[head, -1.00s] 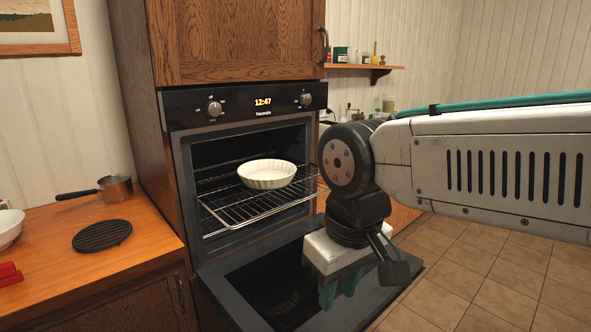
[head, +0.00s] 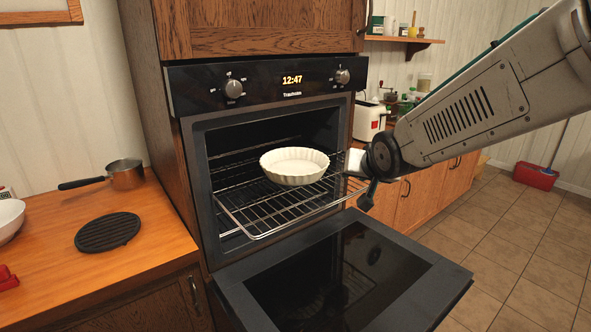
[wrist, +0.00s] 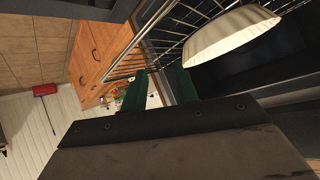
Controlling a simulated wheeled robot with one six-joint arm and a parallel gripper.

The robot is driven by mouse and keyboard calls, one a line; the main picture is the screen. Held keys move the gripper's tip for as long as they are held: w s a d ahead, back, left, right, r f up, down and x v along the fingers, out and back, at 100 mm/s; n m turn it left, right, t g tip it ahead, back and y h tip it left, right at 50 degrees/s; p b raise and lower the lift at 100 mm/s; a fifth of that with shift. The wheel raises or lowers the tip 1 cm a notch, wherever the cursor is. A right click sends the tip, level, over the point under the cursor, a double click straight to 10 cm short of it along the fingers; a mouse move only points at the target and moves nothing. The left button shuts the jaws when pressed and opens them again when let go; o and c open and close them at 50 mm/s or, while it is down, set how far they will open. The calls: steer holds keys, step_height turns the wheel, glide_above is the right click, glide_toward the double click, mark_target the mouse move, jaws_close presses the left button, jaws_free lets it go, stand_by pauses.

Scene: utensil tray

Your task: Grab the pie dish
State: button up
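The pie dish (head: 294,166) is white and round with a fluted rim. It sits upright on the oven's wire rack (head: 262,218), which is pulled partly out. In the wrist view the pie dish (wrist: 232,38) shows at the upper right, beyond the fingers and apart from them. My gripper (wrist: 158,86) has green fingers spread apart with nothing between them. In the head view it is just right of the dish, by the rack's right side, its fingertips hard to make out. Whether a finger touches the rack I cannot tell.
The oven door (head: 345,285) hangs open below the rack. The oven's side walls bound the rack. The left counter holds a saucepan (head: 126,175), a black trivet (head: 107,231) and a white bowl (head: 8,219). A white toaster (head: 369,120) stands on the counter behind my arm.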

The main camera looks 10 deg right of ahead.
steer(key=w+t, duration=0.1)
steer(key=w, duration=0.1)
steer(key=w+t, duration=0.1)
steer(key=w, duration=0.2)
steer(key=w+t+y, duration=0.1)
steer(key=w, duration=0.2)
steer(key=shift+w+a+f+m, duration=0.1)
steer(key=shift+a+f+m, duration=0.05)
steer(key=shift+a+m, duration=0.15)
steer(key=x, duration=0.7)
steer(key=shift+w+a+r, duration=0.15)
steer(key=shift+a+r, duration=0.05)
steer(key=shift+r, duration=0.05)
jaws_close()
stand_by(0.5)
